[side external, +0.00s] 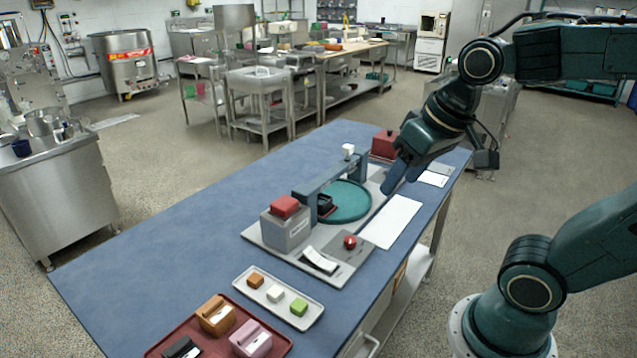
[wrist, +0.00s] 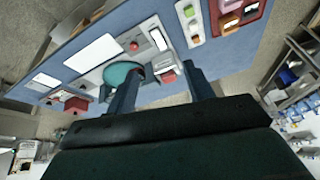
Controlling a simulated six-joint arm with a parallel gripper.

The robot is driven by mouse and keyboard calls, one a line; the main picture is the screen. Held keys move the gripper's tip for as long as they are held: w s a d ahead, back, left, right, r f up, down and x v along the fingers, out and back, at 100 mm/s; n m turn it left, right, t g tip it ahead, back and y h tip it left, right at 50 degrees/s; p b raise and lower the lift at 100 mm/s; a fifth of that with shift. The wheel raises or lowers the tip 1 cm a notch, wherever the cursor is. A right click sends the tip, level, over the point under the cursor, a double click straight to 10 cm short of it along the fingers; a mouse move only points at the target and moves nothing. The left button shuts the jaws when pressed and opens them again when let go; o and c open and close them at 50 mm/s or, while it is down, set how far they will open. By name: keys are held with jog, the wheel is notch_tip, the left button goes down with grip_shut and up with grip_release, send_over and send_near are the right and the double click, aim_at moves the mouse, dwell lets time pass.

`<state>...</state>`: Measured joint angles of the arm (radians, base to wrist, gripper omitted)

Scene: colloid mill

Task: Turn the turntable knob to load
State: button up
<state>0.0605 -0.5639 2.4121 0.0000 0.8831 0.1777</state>
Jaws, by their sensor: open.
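A round red knob (side external: 350,242) sits on the front part of a grey base plate (side external: 262,236). It also shows in the wrist view (wrist: 134,46). I cannot read any marks around it. The teal round turntable (side external: 348,203) lies behind the knob, partly under a dark teal bridge (side external: 330,174); the turntable also shows in the wrist view (wrist: 116,73). My gripper (side external: 396,181) is above the right side of the machine, behind and to the right of the knob and apart from it. In the wrist view, its two fingers (wrist: 160,88) are spread with nothing held.
A grey block with a red top (side external: 287,228) stands left of the knob, beside a black-and-white piece (side external: 320,261). A white sheet (side external: 391,222) lies to the right. A white tray (side external: 257,293) with small blocks and a red tray (side external: 220,348) are in front. The blue table's left is clear.

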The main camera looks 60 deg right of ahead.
jog(key=w+d+f+m+g, duration=0.2)
jog(key=w+d+f+m, duration=0.25)
jog(key=w+m, duration=0.35)
jog(key=m+g, duration=0.3)
jog(key=m, duration=0.3)
send_over(350, 239)
notch_tip(350, 239, down, 11)
jog(key=shift+r, duration=0.15)
jog(key=shift+f, duration=6.85)
jog(key=c, duration=1)
